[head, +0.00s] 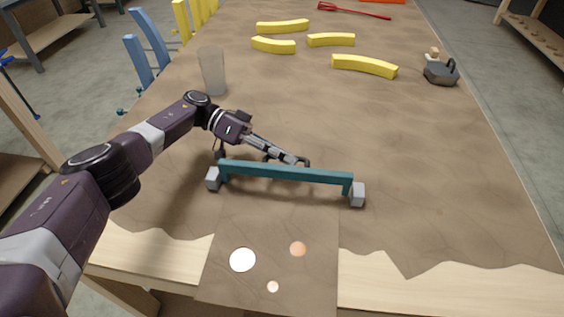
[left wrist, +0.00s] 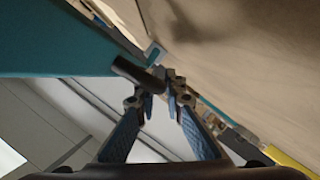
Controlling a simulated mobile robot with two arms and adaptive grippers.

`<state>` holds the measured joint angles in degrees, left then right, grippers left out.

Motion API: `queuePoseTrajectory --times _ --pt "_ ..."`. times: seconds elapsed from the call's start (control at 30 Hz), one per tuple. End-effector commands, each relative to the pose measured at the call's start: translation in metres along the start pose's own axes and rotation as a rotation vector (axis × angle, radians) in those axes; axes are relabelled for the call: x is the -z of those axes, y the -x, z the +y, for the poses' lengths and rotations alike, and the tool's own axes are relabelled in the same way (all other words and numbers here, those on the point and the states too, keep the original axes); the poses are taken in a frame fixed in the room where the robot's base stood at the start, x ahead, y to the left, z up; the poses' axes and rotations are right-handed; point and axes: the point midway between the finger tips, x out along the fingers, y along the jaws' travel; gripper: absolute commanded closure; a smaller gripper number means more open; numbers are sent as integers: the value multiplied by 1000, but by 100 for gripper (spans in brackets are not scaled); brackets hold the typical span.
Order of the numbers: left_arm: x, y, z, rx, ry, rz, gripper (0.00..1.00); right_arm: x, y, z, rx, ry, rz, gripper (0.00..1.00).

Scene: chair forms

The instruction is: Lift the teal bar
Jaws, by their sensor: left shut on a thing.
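The teal bar (head: 285,174) lies crosswise in the head view, with a short downturned leg at each end. A grey block (head: 212,179) is at its left end and another grey block (head: 358,195) at its right end. I cannot tell whether the bar touches the table. In the left wrist view the bar (left wrist: 55,40) fills the upper left, close to the fingertips (left wrist: 165,85). My right gripper is not in view.
Several yellow curved pieces (head: 364,66) lie on the brown-covered table (head: 450,150) farther back. A translucent cup (head: 212,72) stands at the back left. A dark grey object (head: 441,72) stands at the right. A red tool (head: 352,11) lies far back. The table right of the bar is clear.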

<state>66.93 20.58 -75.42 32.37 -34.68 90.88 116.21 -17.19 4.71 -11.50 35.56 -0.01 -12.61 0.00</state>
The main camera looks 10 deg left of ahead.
Motion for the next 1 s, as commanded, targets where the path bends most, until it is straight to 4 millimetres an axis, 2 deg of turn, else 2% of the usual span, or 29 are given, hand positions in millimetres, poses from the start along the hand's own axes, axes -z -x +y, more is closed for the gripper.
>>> queuePoseTrajectory --times 0.03,0.2,0.73,0.77,0.8,0.9,1.0 --pt "0 0 -3 -2 13 6 100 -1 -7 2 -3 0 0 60" --pt "-2 0 -3 -19 57 5 100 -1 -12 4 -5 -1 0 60" --pt "-3 -1 -2 -27 77 4 100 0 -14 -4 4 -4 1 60" --pt "-3 -1 -2 -27 77 4 87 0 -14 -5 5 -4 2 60" --pt "-3 -1 -2 -27 77 4 83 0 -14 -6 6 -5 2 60" --pt "-3 -1 -2 -28 77 2 73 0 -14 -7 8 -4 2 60" --pt "-4 -2 -2 -29 77 1 73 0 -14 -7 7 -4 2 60"
